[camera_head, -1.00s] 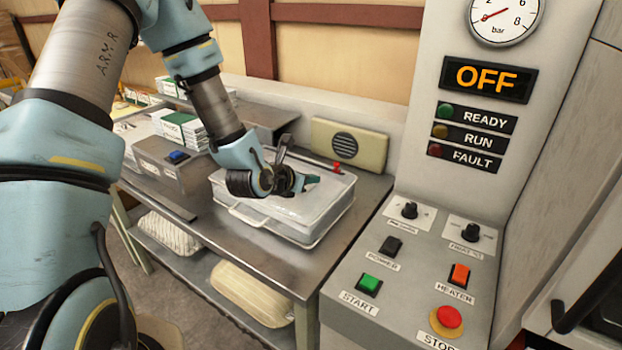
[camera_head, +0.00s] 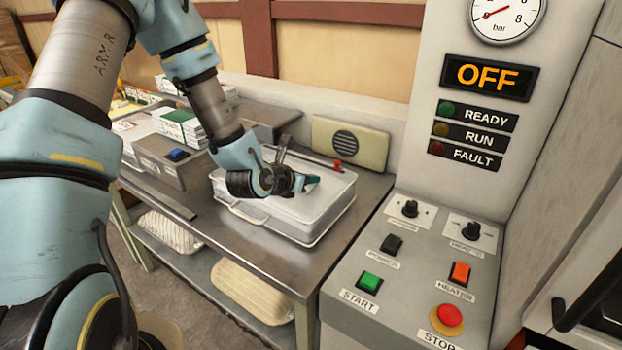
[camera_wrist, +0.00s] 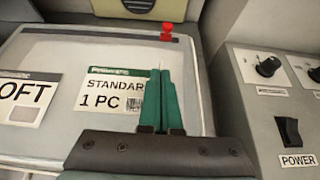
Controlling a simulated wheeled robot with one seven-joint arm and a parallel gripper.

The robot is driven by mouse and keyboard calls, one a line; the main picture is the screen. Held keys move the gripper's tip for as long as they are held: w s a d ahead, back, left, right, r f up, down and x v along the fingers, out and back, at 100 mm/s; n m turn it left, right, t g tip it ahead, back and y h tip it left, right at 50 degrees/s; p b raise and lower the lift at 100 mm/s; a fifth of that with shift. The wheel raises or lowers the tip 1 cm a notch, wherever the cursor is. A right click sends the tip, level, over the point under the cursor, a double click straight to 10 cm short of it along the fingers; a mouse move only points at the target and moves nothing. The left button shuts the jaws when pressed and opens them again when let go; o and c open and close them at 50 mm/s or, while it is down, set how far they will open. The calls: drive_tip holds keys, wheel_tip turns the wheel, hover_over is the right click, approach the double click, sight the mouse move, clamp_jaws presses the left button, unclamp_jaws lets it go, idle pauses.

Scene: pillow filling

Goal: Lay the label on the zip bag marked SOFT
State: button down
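The zip bag (camera_head: 325,212) lies flat and pale on the metal bench, with a red zip slider (camera_head: 337,163). In the wrist view the bag (camera_wrist: 55,50) shows a printed mark at its left, cut off to "OFT" (camera_wrist: 22,95). The white label (camera_wrist: 100,95) with a green header reads "STANDAR" and "1 PC". It appears over the bag's top, right of that mark. My gripper (camera_wrist: 161,75) has its green fingers close together at the label's right edge, covering that end. In the head view my gripper (camera_head: 312,182) is low over the bag. I cannot tell whether the label touches it.
A speaker-like box (camera_head: 350,143) stands behind the bag. A grey box with a blue button (camera_head: 178,155) and label stacks (camera_head: 180,125) stand left. The control panel (camera_head: 400,265) rises close on the right. Striped pillows (camera_head: 250,288) lie on the shelf below.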

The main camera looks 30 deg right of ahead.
drive_tip(key=c, duration=1.6)
unclamp_jaws()
drive_tip(key=shift+f, duration=0.15)
drive_tip(key=c, duration=1)
unclamp_jaws()
drive_tip(key=shift+c, duration=0.2)
wheel_tip(320, 180, up, 7)
drive_tip(key=p, duration=0.6)
